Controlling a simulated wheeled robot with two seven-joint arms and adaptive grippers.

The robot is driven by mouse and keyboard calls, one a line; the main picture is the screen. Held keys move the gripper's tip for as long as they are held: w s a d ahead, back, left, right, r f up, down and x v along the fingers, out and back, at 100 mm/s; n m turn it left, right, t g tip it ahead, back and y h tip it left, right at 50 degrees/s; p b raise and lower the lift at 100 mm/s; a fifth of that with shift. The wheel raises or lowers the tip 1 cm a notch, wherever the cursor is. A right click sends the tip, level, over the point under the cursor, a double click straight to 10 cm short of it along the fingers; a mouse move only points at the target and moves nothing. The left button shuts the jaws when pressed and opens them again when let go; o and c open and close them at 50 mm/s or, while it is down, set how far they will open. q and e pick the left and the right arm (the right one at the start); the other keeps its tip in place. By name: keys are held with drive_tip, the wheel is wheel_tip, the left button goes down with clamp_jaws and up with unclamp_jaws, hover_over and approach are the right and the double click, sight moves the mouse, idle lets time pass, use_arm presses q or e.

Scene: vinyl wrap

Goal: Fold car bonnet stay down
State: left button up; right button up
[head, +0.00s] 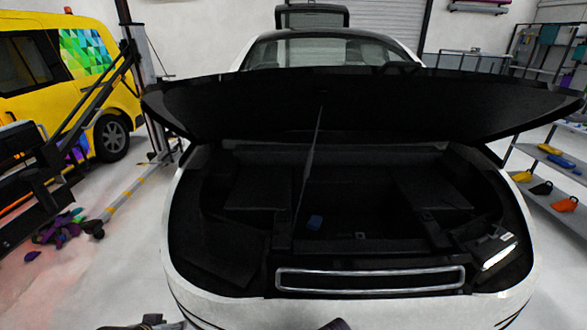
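The car bonnet (400,103) is raised over the open front bay of a white car, its dark underside facing me. The bonnet stay (311,158) is a thin rod running from the bonnet's underside down into the bay, upright with a slight lean. Its lower end is hard to make out in the dark. My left gripper (150,322) shows only as dark parts at the bottom edge. A dark rounded tip, seemingly of my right gripper (335,324), shows at the bottom middle. Both are in front of the car, apart from the stay. Their fingers are mostly cut off by the frame.
A lit white lamp (497,252) sits at the bay's right edge. A yellow van (30,75) and scraps (60,228) are at left. Shelves with coloured items (541,187) stand at right.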

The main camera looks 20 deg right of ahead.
drive_tip(key=s+d+f+g+h+p, duration=0.15)
drive_tip(key=s+d+f+p, duration=0.3)
drive_tip(key=s+f, duration=1)
drive_tip(key=s+d+f+g+p, duration=0.25)
drive_tip(key=s+d+f, duration=0.25)
drive_tip(key=s+f, duration=1)
use_arm(q)
drive_tip(key=w+d+r+m+t+h, duration=0.1)
drive_tip(key=d+r+h, duration=0.3)
drive_tip(key=r, duration=0.5)
drive_tip(key=w+d+r+m+t+h, duration=0.1)
drive_tip(key=w+d+r+m+h, duration=0.2)
drive_tip(key=r, duration=0.6)
drive_tip(key=w+d+r+m+t+h, duration=0.1)
drive_tip(key=w+d+r+m+h, duration=0.1)
drive_tip(key=r+h, duration=0.4)
wheel_tip(320, 180, up, 4)
drive_tip(key=d+m, duration=0.1)
drive_tip(key=d, duration=0.1)
drive_tip(key=shift+d+m+h+p, duration=0.3)
drive_tip(key=shift+d, duration=0.05)
use_arm(e)
drive_tip(key=r+t, duration=0.1)
drive_tip(key=w+a+r+t, duration=0.1)
drive_tip(key=t, duration=0.1)
drive_tip(key=shift+w+a+r+y, duration=0.2)
drive_tip(key=shift+w+y, duration=0.1)
drive_tip(key=shift+y, duration=0.05)
use_arm(q)
drive_tip(key=shift+r, duration=0.1)
